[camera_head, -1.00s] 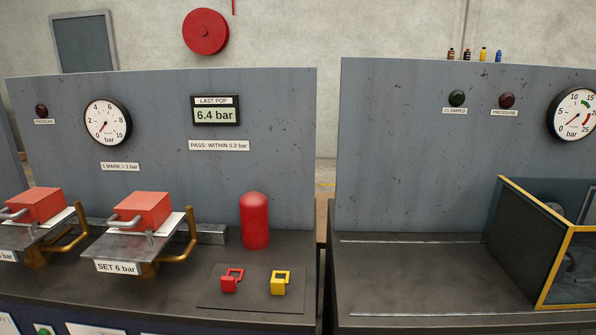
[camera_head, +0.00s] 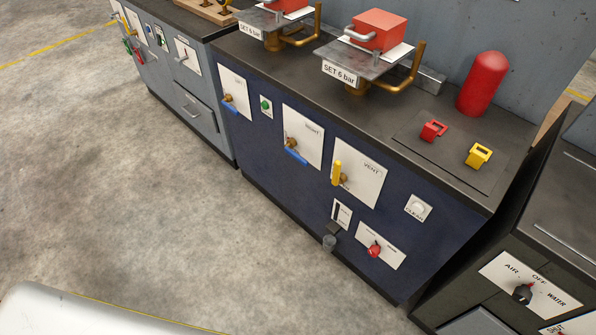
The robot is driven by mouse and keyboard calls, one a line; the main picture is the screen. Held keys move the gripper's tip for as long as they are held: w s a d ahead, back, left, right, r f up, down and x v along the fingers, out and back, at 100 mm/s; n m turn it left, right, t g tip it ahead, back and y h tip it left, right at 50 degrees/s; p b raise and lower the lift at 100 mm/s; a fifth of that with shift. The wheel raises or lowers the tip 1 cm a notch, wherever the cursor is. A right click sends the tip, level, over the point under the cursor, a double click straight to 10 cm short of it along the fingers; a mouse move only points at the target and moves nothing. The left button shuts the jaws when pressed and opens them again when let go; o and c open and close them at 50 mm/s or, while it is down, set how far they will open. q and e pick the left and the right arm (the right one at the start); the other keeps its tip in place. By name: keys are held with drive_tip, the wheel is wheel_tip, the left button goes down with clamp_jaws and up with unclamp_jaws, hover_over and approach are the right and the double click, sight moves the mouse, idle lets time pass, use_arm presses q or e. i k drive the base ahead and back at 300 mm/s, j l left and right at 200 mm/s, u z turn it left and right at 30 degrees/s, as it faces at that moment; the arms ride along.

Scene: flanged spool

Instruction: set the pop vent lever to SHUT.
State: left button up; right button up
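The vent lever (camera_head: 337,173) is a yellow handle on a brass valve, on a white plate marked VENT (camera_head: 365,178) on the dark blue front of the bench. The handle stands roughly upright, along the left side of the plate. I cannot read any SHUT or OPEN marking at this size. Neither of my grippers is in view.
Blue-handled valves (camera_head: 297,156) sit on plates left of the vent plate. A white CLEAR button (camera_head: 417,207) is to its right, a red knob (camera_head: 374,250) below. Set-6-bar stands (camera_head: 352,70) are on the bench top. The floor in front (camera_head: 170,200) is clear.

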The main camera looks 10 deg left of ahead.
sight(338, 178)
drive_tip(key=j+z, duration=0.2)
drive_tip(key=z, duration=0.15)
drive_tip(key=i+j+z, duration=0.1)
drive_tip(key=j+z, duration=0.55)
drive_tip(key=j, duration=0.9)
drive_tip(key=k+j+z, duration=0.1)
drive_tip(key=j+z, duration=0.15)
drive_tip(key=j, duration=0.9)
drive_tip(key=k+j, duration=0.1)
drive_tip(key=j, duration=0.95)
